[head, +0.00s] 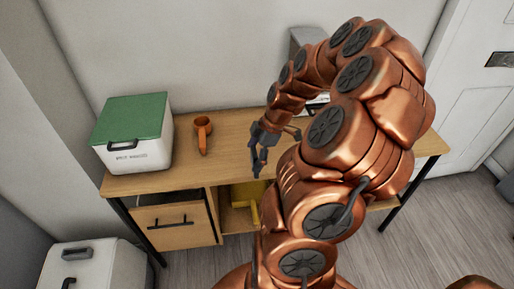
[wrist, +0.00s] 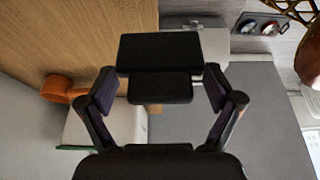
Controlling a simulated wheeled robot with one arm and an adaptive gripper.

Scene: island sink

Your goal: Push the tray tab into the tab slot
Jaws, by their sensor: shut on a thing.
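My gripper (head: 262,150) is in front of the middle of the wooden desk (head: 235,135), near its front edge, partly hidden by my arm. In the wrist view my gripper (wrist: 160,92) is shut on a black block (wrist: 160,52) with a wide flat part and a narrower part nearer the palm. The block spans the gap between the finger pads. I cannot tell whether this block is the tray tab. No tab slot can be made out in either view; my arm hides part of the desk's right side.
A drawer (head: 173,222) is below. A yellow object (head: 245,203) sits in the open shelf. A grey box (head: 304,40) is behind my arm. A white bin (head: 92,270) stands lower left.

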